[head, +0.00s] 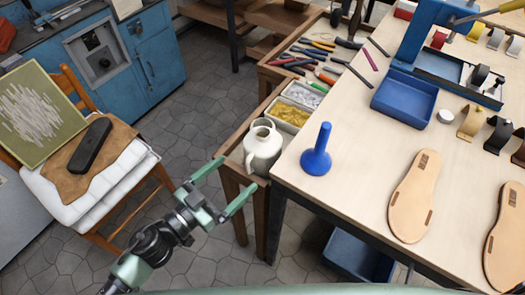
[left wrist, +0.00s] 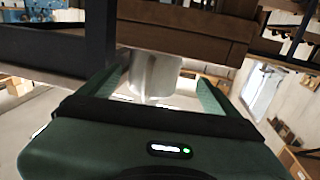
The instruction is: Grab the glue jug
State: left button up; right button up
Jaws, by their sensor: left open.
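The glue jug (head: 262,150) is a white, round-bodied jug with an open mouth and a handle. It stands at the near end of a low wooden side shelf, beside the worktable's left edge. My left gripper (head: 238,174) is open and empty, just short of the jug on its near left side, its two green fingers pointing toward it. In the left wrist view the pale jug (left wrist: 155,75) shows beyond and between the open fingers, partly hidden by the gripper body. I cannot tell whether a finger touches it. My right gripper is not in view.
The worktable (head: 360,135) rises close on the jug's right, with a blue funnel-shaped object (head: 317,155) near its edge. Trays of metal bits (head: 289,112) and hand tools lie behind the jug. A chair (head: 150,195) with cushions stands left. Floor between is clear.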

aim_at(245, 175)
pick_arm(q)
jog(key=shift+w+d+r, duration=0.25)
jog(key=shift+w+d, duration=0.15)
jog(key=shift+d, duration=0.15)
jog(key=shift+w+d+r, duration=0.2)
jog(key=shift+w+d, duration=0.15)
jog(key=shift+d, duration=0.2)
jog(key=shift+w+d+p, duration=0.45)
jog(key=shift+w+d, duration=0.05)
jog(key=shift+d, duration=0.05)
jog(key=x, duration=0.4)
jog(key=shift+w+d+f+p, duration=0.1)
jog(key=shift+w+d+p, duration=0.15)
jog(key=shift+p, duration=0.1)
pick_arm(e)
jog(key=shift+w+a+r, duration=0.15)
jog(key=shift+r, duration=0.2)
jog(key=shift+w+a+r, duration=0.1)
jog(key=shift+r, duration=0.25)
pick_arm(q)
jog(key=shift+s, duration=0.1)
jog(key=c, duration=1.5)
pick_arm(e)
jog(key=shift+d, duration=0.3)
